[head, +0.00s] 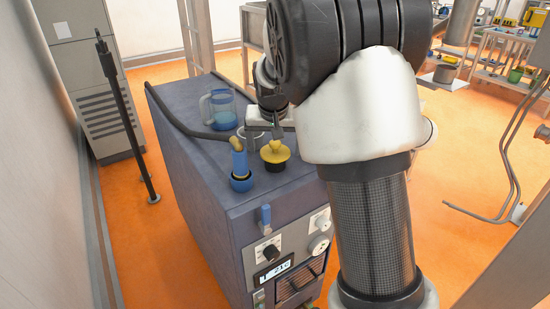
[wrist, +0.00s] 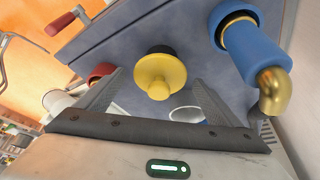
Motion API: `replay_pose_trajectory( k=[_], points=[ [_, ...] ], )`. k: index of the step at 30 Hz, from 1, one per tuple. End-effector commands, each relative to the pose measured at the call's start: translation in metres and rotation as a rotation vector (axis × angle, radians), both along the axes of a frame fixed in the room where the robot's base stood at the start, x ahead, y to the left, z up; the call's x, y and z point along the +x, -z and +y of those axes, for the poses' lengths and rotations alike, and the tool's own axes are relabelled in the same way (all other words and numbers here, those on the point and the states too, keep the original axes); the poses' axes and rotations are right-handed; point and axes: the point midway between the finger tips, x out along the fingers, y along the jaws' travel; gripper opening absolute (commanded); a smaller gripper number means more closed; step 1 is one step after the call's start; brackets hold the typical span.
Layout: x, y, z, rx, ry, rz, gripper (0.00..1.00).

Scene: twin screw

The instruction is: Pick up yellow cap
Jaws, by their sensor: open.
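The yellow cap (head: 275,152) has a round flange and a knob, and sits on a black round base (head: 274,166) on top of the blue-grey cabinet (head: 205,165). In the wrist view the yellow cap (wrist: 154,72) shows near the middle, with the black base behind it. My gripper (wrist: 157,77) is open, with one finger to each side of the cap in the picture. I cannot tell whether the fingertips reach down to the cap. In the head view my arm hides most of my gripper, just behind the cap.
A blue pipe with a brass elbow (head: 240,163) stands left of the cap, close to my right finger in the wrist view. A clear jug with blue contents (head: 222,110), a pale round cup (head: 251,133) and a dark hose (head: 178,122) are farther back on the cabinet.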

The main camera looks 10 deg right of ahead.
Motion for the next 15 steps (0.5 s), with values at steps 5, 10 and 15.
replay_pose_trajectory(
  k=[5, 10, 15],
  points=[
    [0.009, 0.023, -0.003, 0.000, 0.001, 0.001, 0.87],
    [0.012, 0.027, -0.003, 0.000, 0.000, 0.000, 0.87],
    [0.012, 0.027, -0.003, 0.000, 0.000, 0.000, 0.82]
  ],
)
